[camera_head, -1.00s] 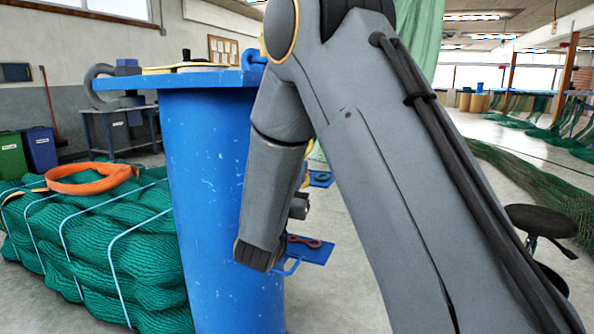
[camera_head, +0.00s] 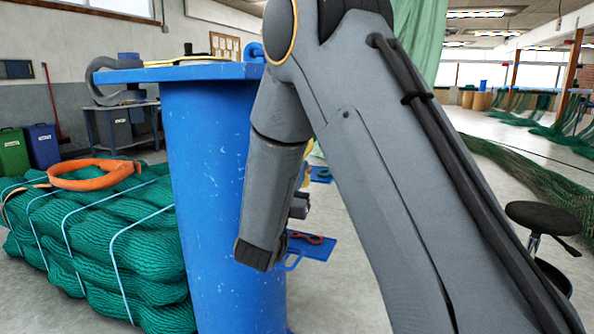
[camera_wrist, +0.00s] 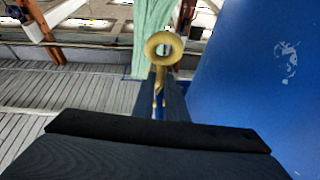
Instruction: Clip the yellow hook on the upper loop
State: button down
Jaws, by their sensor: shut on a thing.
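The yellow hook (camera_wrist: 164,47) shows in the wrist view as a yellow ring on a short stem. The stem stands between the two dark fingers of my gripper (camera_wrist: 160,86), which are shut on it. In the head view my forearm hides most of the gripper; a small yellow bit (camera_head: 307,176) shows beside the wrist. A blue loop (camera_head: 255,51) shows at the top of the blue post, partly behind my arm. A lower blue loop (camera_head: 292,263) sits under a small plate. I cannot tell which loop is the upper one.
The blue post (camera_head: 205,200) stands close left of my arm; its blue side fills the right of the wrist view (camera_wrist: 260,80). A small blue plate (camera_head: 322,250) carries a red ring (camera_head: 307,238). Green net bundles (camera_head: 90,245) lie left. A black stool (camera_head: 542,218) stands right.

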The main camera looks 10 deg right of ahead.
jog(key=shift+w+a+f+b, duration=0.15)
jog(key=shift+f+b, duration=0.25)
jog(key=shift+f, duration=0.2)
dwell(0.5)
dwell(0.4)
jog(key=c, duration=1.7)
grip_release()
jog(key=shift+f, duration=0.1)
